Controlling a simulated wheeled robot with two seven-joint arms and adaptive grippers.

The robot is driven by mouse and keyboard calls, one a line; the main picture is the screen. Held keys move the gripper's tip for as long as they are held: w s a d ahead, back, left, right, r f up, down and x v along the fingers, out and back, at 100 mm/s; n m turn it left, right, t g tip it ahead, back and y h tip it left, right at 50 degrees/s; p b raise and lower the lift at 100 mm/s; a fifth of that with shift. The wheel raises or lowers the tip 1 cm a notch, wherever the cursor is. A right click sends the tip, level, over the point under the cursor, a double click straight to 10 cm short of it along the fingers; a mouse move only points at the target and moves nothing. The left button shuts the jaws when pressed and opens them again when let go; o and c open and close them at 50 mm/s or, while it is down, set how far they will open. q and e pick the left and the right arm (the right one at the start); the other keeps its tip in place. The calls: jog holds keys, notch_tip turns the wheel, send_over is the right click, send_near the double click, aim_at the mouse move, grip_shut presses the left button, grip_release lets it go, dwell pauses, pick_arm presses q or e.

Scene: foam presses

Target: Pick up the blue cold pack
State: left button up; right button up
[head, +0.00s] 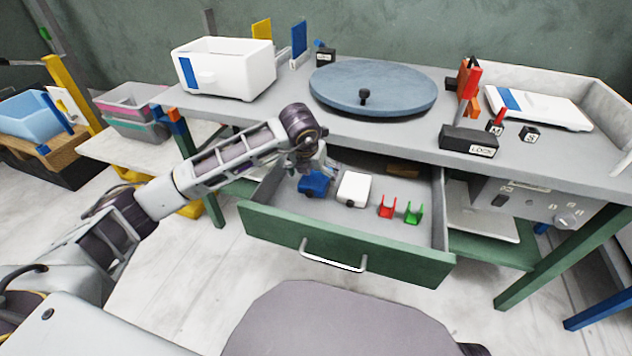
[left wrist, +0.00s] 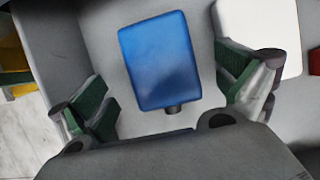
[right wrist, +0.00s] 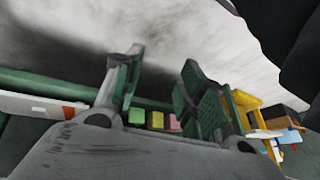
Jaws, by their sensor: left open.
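The blue cold pack (head: 314,184) lies in the open green drawer, at its left end. In the left wrist view the cold pack (left wrist: 160,60) is a flat blue block with a dark cap at its lower edge. My left gripper (head: 308,165) is above it, reaching in from the left and partly covering it. In the left wrist view the open fingers (left wrist: 168,100) stand on either side of the cold pack, apart from it. My right gripper (right wrist: 165,80) shows only in its own wrist view, with its fingers apart and nothing between them.
A white pack (head: 354,188) lies just right of the blue one. A red clip (head: 387,207) and a green clip (head: 413,213) are further right in the drawer (head: 345,243). The workbench (head: 290,110) overhangs the drawer's back, carrying a white bin (head: 225,68) and a round blue-grey plate (head: 372,88).

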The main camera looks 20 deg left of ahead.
aim_at(315, 176)
pick_arm(q)
jog(key=shift+b+x, duration=0.3)
jog(key=shift+x, duration=0.75)
jog(key=shift+w+f, duration=0.3)
jog(key=shift+f, duration=0.3)
jog(key=shift+d, duration=0.1)
pick_arm(e)
jog(key=f, duration=0.3)
jog(key=shift+a, duration=0.3)
jog(key=shift+r, duration=0.1)
pick_arm(q)
jog(key=shift+r, duration=0.1)
jog(key=c, duration=1.3)
jog(key=shift+r, duration=0.15)
